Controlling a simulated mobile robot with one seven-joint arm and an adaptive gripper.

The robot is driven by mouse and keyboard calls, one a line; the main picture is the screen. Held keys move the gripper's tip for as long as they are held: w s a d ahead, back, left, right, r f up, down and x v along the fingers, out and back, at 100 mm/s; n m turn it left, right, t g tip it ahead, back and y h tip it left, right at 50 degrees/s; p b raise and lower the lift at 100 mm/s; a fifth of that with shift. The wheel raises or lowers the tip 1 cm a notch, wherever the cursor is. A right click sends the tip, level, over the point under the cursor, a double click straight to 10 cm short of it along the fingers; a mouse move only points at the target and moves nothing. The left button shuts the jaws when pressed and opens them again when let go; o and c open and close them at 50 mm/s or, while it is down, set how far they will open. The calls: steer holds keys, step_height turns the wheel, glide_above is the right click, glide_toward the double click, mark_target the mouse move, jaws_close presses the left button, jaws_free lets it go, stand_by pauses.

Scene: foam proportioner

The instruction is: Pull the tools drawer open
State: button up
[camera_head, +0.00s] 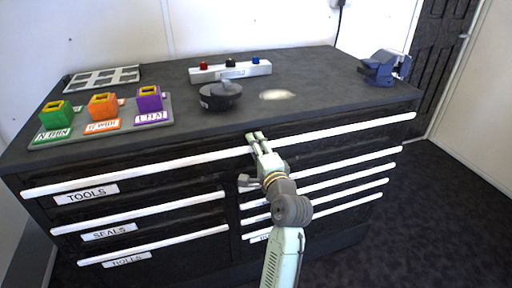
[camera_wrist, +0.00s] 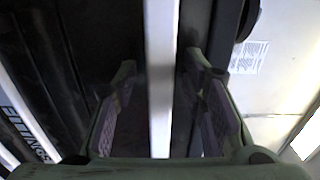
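The tools drawer is the top left drawer of a black cabinet, with a white "TOOLS" label (camera_head: 86,194) on its front. Its long white bar handle (camera_head: 140,171) runs along the top of that front, and the drawer looks closed. In the wrist view a white bar (camera_wrist: 160,80) runs between the two open fingers (camera_wrist: 162,105), with a gap on each side. The head view does not clearly show where this handle ends behind the fingers.
Below are the "SEALS" drawer (camera_head: 110,234) and another labelled drawer (camera_head: 127,260). Several drawers with white handles (camera_head: 345,131) are at right. The worktop holds a block tray (camera_head: 60,137), a dark round part (camera_head: 220,97), a button bar (camera_head: 231,71) and a blue vise (camera_head: 385,67).

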jaws_close()
stand_by(0.7)
